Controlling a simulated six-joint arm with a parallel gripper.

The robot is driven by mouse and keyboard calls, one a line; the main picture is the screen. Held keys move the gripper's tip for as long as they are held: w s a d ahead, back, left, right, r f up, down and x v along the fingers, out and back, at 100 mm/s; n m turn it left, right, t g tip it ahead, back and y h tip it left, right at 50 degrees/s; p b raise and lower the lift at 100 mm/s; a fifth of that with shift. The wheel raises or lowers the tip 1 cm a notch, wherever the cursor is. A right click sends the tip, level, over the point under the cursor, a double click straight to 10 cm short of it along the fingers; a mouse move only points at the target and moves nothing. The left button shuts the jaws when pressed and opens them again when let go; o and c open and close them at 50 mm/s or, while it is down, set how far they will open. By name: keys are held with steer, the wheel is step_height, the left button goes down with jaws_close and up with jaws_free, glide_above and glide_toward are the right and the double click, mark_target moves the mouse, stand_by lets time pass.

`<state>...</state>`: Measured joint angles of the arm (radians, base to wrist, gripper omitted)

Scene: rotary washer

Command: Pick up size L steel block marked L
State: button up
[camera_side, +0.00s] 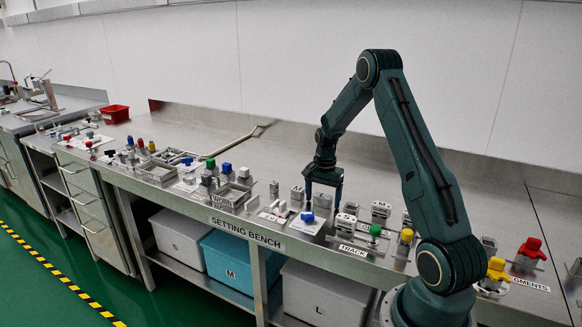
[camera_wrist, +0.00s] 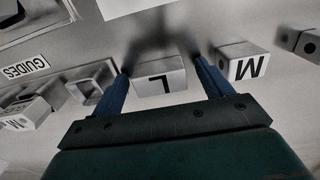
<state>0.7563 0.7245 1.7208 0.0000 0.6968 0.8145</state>
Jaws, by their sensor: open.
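The steel block marked L (camera_wrist: 161,80) is a small grey block with a black L on its pale face, upside down in the wrist view. My gripper (camera_wrist: 161,68) is open, with one blue finger on each side of this block. A narrow gap seems to show between block and fingers; I cannot tell how far down the fingers reach. In the side view my gripper (camera_side: 324,203) points straight down over the bench. I cannot pick out the L block there.
A block marked M (camera_wrist: 243,62) stands close beside the right finger. A square hollow part (camera_wrist: 90,84) lies near the left finger. In the side view a blue knob (camera_side: 307,216), a green knob (camera_side: 375,230) and several small blocks crowd the setting bench (camera_side: 245,233).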

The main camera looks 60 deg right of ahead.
mark_target(323, 196)
stand_by(0.4)
steer(key=c, duration=1.4)
steer(key=shift+r, duration=0.1)
steer(key=shift+r, duration=0.1)
step_height(323, 196, up, 20)
stand_by(0.3)
